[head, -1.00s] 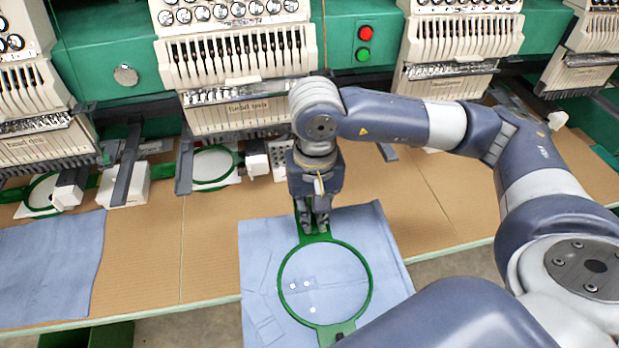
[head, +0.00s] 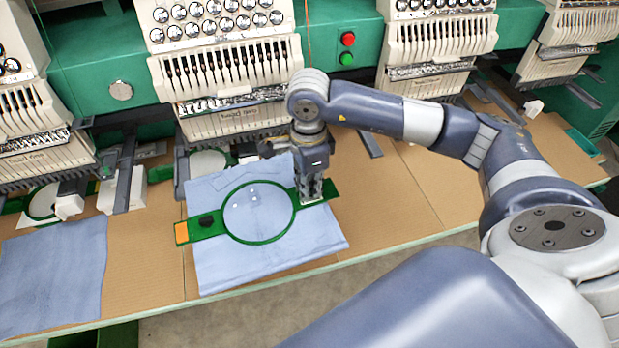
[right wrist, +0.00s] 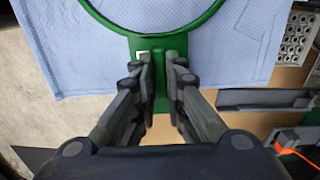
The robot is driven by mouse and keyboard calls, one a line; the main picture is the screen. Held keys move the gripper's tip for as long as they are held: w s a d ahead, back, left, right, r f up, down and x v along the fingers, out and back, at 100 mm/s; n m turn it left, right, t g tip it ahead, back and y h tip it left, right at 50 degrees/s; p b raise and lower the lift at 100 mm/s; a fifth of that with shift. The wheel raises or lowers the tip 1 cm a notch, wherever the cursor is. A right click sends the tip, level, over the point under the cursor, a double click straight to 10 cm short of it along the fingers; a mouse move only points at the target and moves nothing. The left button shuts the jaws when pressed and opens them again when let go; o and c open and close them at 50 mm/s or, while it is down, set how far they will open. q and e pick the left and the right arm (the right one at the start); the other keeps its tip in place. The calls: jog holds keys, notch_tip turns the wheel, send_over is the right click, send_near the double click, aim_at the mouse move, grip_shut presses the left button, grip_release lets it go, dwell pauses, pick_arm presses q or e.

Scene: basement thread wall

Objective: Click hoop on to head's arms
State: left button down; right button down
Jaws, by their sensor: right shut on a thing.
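The green hoop (head: 259,242) is a round ring with a flat bracket at each side; the left bracket has a black knob and an orange end. It is framed on a light blue cloth (head: 320,237). My right gripper (head: 317,195) is shut on the hoop's right bracket, which also shows between its fingers in the right wrist view (right wrist: 160,62). The middle embroidery head (head: 230,75) is behind the hoop. A dark grey arm (head: 181,164) shows below it at the left; the cloth and my gripper hide much of the space under the head. My left gripper is not in view.
Another blue cloth (head: 52,262) lies at the table's left. White blocks (head: 134,186) and a dark bar (head: 126,170) stand between the left and middle heads. More heads (head: 440,45) line the back.

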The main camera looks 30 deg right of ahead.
jog(key=shift+w+d+m, duration=0.15)
jog(key=shift+d+m, duration=0.05)
jog(key=shift+m, duration=0.3)
jog(key=shift+w+d+f+b, duration=0.2)
jog(key=shift+w+d+f, duration=0.1)
jog(key=shift+w, duration=0.6)
jog(key=shift+w+d+f+b, duration=0.15)
jog(key=shift+w+d+f, duration=0.15)
jog(key=shift+w, duration=0.65)
jog(key=shift+w+d+f+b, duration=0.2)
jog(key=shift+w+f, duration=0.1)
jog(key=shift+w, duration=0.6)
jog(key=shift+w+d+f+b, duration=0.1)
jog(key=shift+w+d+b, duration=0.15)
jog(key=shift+w, duration=0.55)
jog(key=shift+w+d+f+b, duration=0.1)
jog(key=shift+w+d+b, duration=0.1)
jog(key=shift+w, duration=0.65)
jog(key=shift+w+d+f+b, duration=0.1)
jog(key=shift+w+d+b, duration=0.15)
jog(key=shift+w, duration=0.55)
jog(key=shift+f, duration=0.2)
jog(key=shift+b, duration=0.5)
jog(key=c, duration=1.6)
grip_release()
jog(key=shift+s, duration=0.1)
